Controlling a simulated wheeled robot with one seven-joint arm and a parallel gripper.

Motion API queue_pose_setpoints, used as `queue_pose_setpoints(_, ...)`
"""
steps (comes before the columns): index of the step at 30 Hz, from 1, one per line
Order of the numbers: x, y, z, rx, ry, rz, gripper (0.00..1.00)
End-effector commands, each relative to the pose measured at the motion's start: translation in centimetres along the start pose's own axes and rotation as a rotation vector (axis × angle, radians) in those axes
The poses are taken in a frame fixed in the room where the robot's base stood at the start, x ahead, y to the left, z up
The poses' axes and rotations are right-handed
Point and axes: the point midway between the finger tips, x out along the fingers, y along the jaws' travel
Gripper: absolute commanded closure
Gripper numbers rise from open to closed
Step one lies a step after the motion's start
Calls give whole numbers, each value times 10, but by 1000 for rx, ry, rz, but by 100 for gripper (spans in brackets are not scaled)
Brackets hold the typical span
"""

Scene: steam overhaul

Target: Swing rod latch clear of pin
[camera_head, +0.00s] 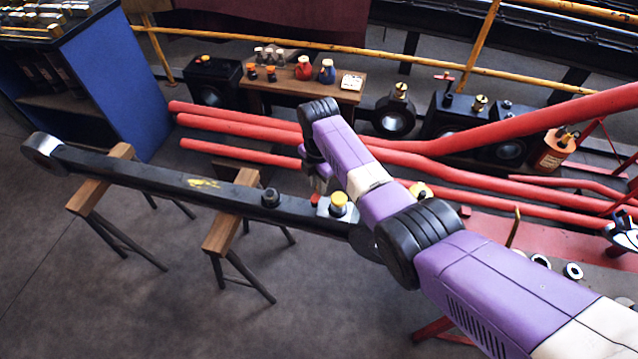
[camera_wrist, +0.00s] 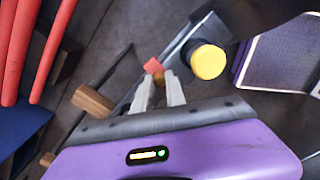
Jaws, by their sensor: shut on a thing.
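The long black rod (camera_head: 225,193) lies across wooden-topped trestles. Near its right end stands a pin with a yellow cap (camera_head: 338,199), large in the wrist view (camera_wrist: 208,61). The rod latch shows as a small red tip (camera_head: 314,199) beside a pale metal plate, left of the pin; its red end also shows in the wrist view (camera_wrist: 152,66). My gripper (camera_head: 318,185) reaches down over it from above. In the wrist view my gripper's fingers (camera_wrist: 159,80) are shut on the latch at its red end. The fingers hide part of the latch, and my arm hides the rod's right end.
Trestles (camera_head: 231,224) stand under the rod. Red pipes (camera_head: 260,133) run behind it, close to my arm. A small wooden table (camera_head: 300,85) with bottles stands at the back. A blue cabinet (camera_head: 110,85) is at the left. The floor in front is clear.

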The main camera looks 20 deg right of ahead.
Motion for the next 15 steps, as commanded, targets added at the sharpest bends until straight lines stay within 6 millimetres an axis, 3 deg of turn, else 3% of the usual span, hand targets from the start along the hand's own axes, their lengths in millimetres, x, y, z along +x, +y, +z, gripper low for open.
queue_pose_setpoints(7,0,1,-1,-1,1,2,100)
queue_pose_setpoints(8,0,1,-1,-1,1,2,78)
queue_pose_setpoints(10,0,1,-1,0,1,2,64)
queue_pose_setpoints(15,0,0,0,0,0,1,62)
